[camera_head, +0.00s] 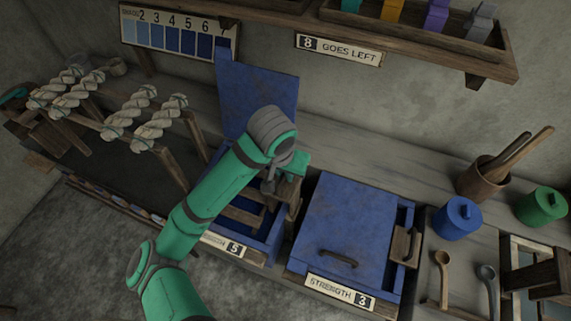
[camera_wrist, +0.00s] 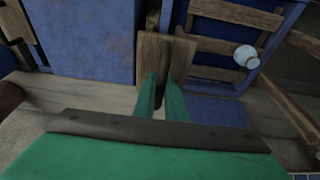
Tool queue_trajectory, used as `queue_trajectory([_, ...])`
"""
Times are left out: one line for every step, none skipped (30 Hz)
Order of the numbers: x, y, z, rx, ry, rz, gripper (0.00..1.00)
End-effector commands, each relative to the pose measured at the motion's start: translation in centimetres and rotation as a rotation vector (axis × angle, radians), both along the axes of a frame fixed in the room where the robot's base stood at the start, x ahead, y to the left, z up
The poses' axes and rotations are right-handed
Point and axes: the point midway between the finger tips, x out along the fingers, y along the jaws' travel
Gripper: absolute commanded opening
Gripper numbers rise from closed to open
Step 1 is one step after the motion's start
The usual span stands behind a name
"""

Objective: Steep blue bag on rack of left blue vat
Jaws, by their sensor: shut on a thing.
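The left blue vat (camera_head: 263,247), labelled strength 5, stands open with its lid (camera_head: 257,90) raised at the back. Its slatted wooden rack (camera_head: 240,216) shows inside, and also in the wrist view (camera_wrist: 215,45). A small rounded pale blue-white thing (camera_wrist: 246,56), perhaps the blue bag, lies on the slats in the wrist view. My gripper (camera_wrist: 174,82) is shut on a dark upright handle (camera_wrist: 182,55) on a wooden plate (camera_wrist: 151,52) at the vat's side. In the head view my gripper (camera_head: 286,180) hides this handle, and no bag shows inside the vat.
The right blue vat (camera_head: 345,220), strength 3, is closed, close beside the left one. Twisted yarn skeins (camera_head: 145,118) hang on wooden bars at left. A blue jar (camera_head: 458,218), a green jar (camera_head: 541,206) and spoons stand at right. A shelf (camera_head: 420,38) overhangs the back.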

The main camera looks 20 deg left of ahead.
Motion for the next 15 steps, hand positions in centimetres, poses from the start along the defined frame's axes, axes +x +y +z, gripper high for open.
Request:
queue_trajectory([0.1, 0.2, 0.6, 0.005, -0.003, 0.001, 0.0])
queue_trajectory([0.1, 0.2, 0.8, 0.004, -0.003, 0.002, 0.0])
queue_trajectory([0.1, 0.2, 1.2, 0.005, -0.004, 0.002, 0.0])
queue_trajectory([0.1, 0.2, 1.5, 0.004, -0.004, 0.002, 0.0])
queue_trajectory([0.1, 0.2, 1.7, 0.005, -0.003, 0.001, 0.0])
queue_trajectory([0.1, 0.2, 2.1, 0.005, -0.004, 0.002, 0.0])
queue_trajectory([0.1, 0.2, 2.3, 0.004, -0.004, 0.002, 0.0])
queue_trajectory([0.1, 0.2, 2.5, 0.004, -0.003, 0.002, 0.0])
queue_trajectory([0.1, 0.2, 2.9, 0.004, -0.003, 0.002, 0.0])
queue_trajectory([0.1, 0.2, 3.1, 0.004, -0.004, 0.002, 0.0])
queue_trajectory([0.1, 0.2, 3.3, 0.004, -0.003, 0.002, 0.0])
queue_trajectory([0.1, 0.1, 3.5, 0.004, -0.003, 0.002, 0.0])
queue_trajectory([0.1, 0.1, 3.7, 0.003, -0.003, 0.003, 0.0])
queue_trajectory([0.1, 0.1, 3.8, 0.003, -0.003, 0.003, 0.0])
queue_trajectory([0.1, 0.1, 3.9, 0.003, -0.003, 0.004, 0.0])
